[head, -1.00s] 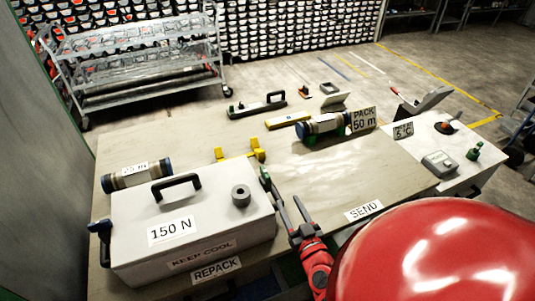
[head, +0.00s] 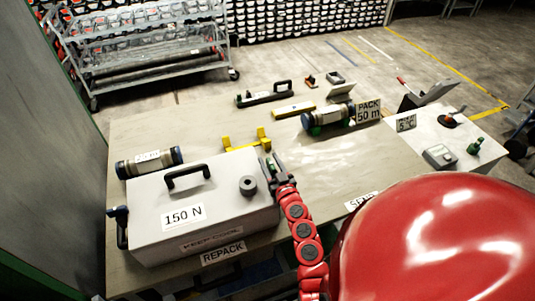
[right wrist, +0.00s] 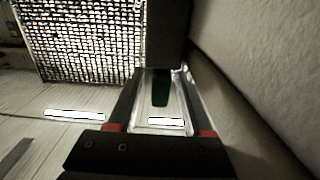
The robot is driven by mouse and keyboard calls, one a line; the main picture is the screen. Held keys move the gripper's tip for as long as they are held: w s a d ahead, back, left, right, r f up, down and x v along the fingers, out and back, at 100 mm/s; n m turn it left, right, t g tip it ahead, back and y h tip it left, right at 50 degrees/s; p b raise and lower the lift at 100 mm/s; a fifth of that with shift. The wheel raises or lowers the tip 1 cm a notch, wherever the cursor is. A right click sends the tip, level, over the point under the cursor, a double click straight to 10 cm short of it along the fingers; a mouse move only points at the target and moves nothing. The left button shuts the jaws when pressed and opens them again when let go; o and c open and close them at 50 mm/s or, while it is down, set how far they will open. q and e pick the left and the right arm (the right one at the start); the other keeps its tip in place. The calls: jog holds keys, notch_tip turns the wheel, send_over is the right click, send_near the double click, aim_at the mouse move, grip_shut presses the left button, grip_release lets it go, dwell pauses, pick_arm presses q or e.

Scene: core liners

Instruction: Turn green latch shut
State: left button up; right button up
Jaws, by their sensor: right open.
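The white box labelled 150 N (head: 222,213) stands on the table with its lid down and a black handle on top. The green latch (head: 266,165) is at the box's right end, mostly covered by my gripper in the head view. In the right wrist view a dark green piece (right wrist: 160,88) shows between the fingers. My right gripper (head: 275,163) is open at that end, its fingers around or just beside the latch; contact cannot be told. A dark blue latch (head: 121,226) hangs at the box's left end. My left gripper is out of view.
Core tubes (head: 150,162) and (head: 328,116) lie behind and to the right. A yellow cradle (head: 246,140) stands behind the box. The table between is clear.

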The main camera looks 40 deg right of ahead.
jog(key=shift+x, duration=1.15)
grip_shut()
